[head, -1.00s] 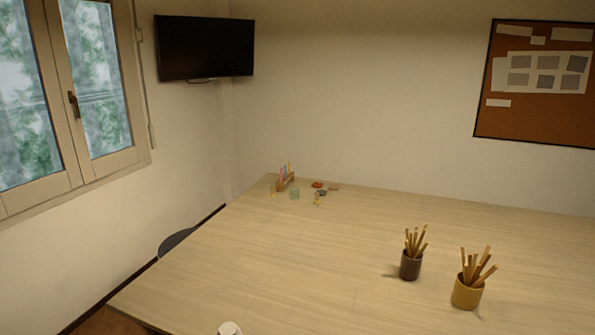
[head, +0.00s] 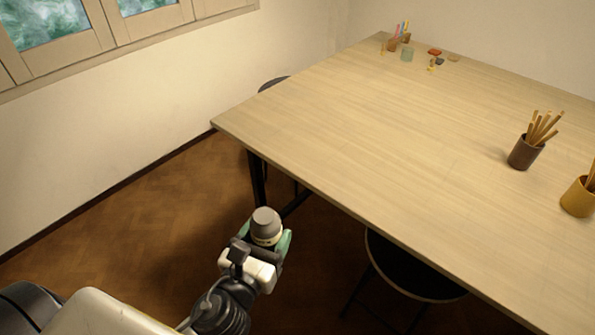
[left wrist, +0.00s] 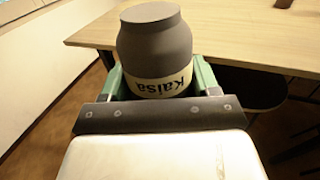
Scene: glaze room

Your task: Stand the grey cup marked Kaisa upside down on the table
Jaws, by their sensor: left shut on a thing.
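The grey cup (head: 266,220) has a pale band and is held in my left gripper (head: 264,243), whose green fingers are on either side of it. In the left wrist view the cup (left wrist: 155,45) shows the name Kaisa upside down, and a smooth closed grey end faces up, so the cup is bottom up. My left gripper (left wrist: 158,85) is shut on the banded part. The table (head: 350,130) has a pale wood top; the cup shows over the floor in front of its near edge, apart from it. My right gripper is not in view.
A dark pot (head: 522,154) and a yellow pot (head: 577,198), both with wooden sticks, stand at the right of the table. Small items and a green glass (head: 407,55) are at the far corner. The near left tabletop is clear. A dark stool (head: 400,270) is under the near edge.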

